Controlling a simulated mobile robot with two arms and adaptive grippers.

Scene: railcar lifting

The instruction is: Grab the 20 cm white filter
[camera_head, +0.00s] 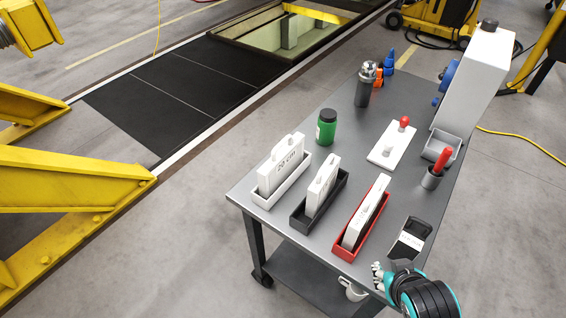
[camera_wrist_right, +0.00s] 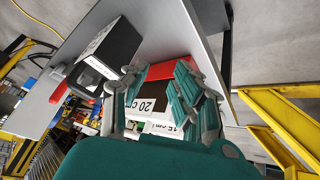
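Three white filters stand in trays on the grey cart: one in a white tray (camera_head: 268,201), one in a black tray (camera_head: 305,223), one in a red tray (camera_head: 345,251). The filter in the white tray (camera_head: 285,160) has a label ending in "0 cm"; its first digit is unclear. My right gripper (camera_head: 379,274) is at the cart's near right corner, right of the red tray. In the wrist view, its fingers (camera_wrist_right: 157,73) are apart and empty, facing the red tray (camera_wrist_right: 172,68). A white "20 cm" label (camera_wrist_right: 147,105) shows between them, and a "15 cm" label beyond. My left gripper is out of view.
A black box (camera_head: 409,240) lies close to my right gripper. A green jar (camera_head: 326,127), a white plate with a red knob (camera_head: 390,148), a dark cup and a tall white machine (camera_head: 474,80) stand farther back. The cart's left end is clear.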

